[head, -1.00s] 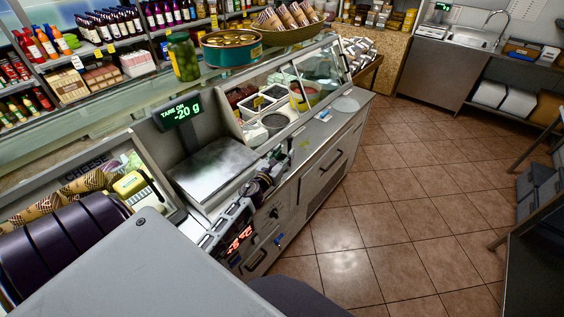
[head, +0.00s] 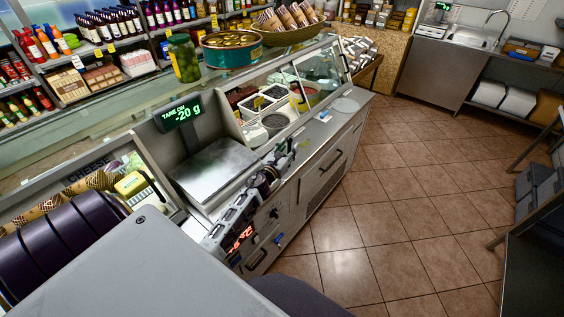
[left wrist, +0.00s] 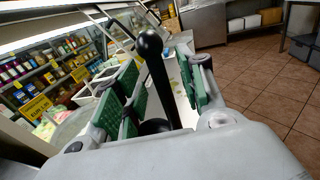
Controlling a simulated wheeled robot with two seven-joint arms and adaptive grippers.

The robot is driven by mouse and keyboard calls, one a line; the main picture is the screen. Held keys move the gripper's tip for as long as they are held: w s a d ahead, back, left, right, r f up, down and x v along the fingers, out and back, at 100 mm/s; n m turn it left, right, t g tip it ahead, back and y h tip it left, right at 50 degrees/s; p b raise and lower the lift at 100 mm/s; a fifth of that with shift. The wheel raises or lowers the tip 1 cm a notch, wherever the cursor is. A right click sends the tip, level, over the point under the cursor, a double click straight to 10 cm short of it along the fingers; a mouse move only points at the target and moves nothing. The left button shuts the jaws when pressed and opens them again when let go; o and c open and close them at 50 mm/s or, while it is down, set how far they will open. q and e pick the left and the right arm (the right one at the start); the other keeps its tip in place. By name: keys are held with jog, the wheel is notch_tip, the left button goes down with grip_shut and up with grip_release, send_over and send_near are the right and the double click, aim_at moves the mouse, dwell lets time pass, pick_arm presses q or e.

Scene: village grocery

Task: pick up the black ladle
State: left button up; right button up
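The black ladle (left wrist: 157,75) shows in the left wrist view as a thick dark handle with a rounded end, slanting between the two green-padded fingers of my left gripper (left wrist: 163,88). The fingers stand apart, with visible gaps beside the handle. A dark rounded shape lies at the handle's lower end; I cannot tell whether it belongs to the ladle. In the head view my left gripper (head: 284,157) is over the counter edge, right of the scale. I cannot make out the ladle clearly there. My right gripper is not in view.
A scale (head: 213,168) with a lit display (head: 181,113) stands left of the gripper. A glass-fronted case with food tubs (head: 274,123) is behind it. A jar (head: 184,58) and a round tin (head: 231,47) stand on the glass top.

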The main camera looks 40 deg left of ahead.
pick_arm(q)
jog(key=shift+w, duration=0.7)
grip_shut()
